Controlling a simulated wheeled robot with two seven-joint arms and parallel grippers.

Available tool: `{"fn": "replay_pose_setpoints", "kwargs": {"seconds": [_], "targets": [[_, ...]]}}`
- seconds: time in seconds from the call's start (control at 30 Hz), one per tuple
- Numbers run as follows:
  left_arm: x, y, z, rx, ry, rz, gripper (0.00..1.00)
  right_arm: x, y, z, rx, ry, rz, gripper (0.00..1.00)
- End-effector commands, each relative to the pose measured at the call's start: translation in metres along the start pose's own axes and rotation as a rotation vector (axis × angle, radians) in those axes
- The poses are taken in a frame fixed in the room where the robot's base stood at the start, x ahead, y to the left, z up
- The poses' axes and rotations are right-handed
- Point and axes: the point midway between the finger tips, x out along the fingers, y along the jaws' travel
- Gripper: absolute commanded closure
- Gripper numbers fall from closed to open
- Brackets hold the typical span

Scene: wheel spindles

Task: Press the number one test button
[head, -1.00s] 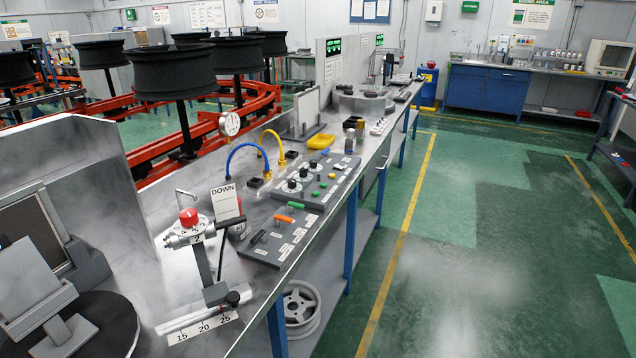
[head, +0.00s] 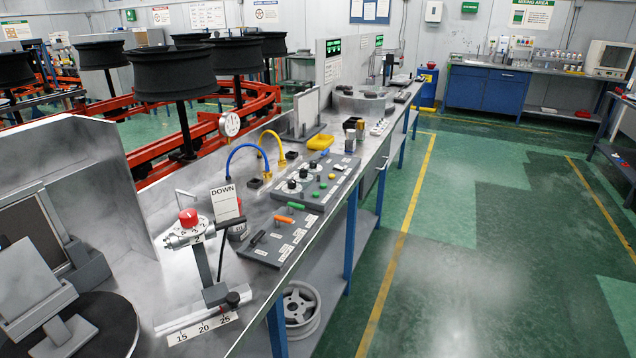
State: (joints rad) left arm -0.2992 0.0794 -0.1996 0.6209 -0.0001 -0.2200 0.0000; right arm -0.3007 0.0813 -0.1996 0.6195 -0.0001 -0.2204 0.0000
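A red knob-like button (head: 188,217) tops a metal fixture (head: 190,235) on the bench; a small tag below it seems to read 2. Behind it, a second red part is mostly hidden by a white DOWN card (head: 224,202). A nearer grey panel (head: 278,238) has orange, green and black handles with small white labels. The labels are too small to read, so I cannot tell which button is number one. Neither of my grippers is in view.
Black wheels on spindles (head: 181,75) stand behind on the left. The green floor (head: 480,240) to the right is clear.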

Motion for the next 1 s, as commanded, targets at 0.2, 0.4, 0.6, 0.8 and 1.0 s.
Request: {"fn": "replay_pose_setpoints", "kwargs": {"seconds": [0.2, 0.4, 0.6, 0.8, 1.0], "targets": [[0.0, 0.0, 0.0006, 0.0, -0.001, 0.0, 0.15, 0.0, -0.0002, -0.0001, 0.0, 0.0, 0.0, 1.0], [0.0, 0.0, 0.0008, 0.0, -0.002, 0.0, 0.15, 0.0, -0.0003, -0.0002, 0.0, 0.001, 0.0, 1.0], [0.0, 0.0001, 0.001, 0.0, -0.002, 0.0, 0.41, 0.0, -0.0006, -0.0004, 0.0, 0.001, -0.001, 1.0], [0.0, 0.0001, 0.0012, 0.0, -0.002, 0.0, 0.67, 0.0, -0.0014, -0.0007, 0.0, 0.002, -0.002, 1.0], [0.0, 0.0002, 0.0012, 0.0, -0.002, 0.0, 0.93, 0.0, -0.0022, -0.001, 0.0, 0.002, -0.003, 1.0]]}}
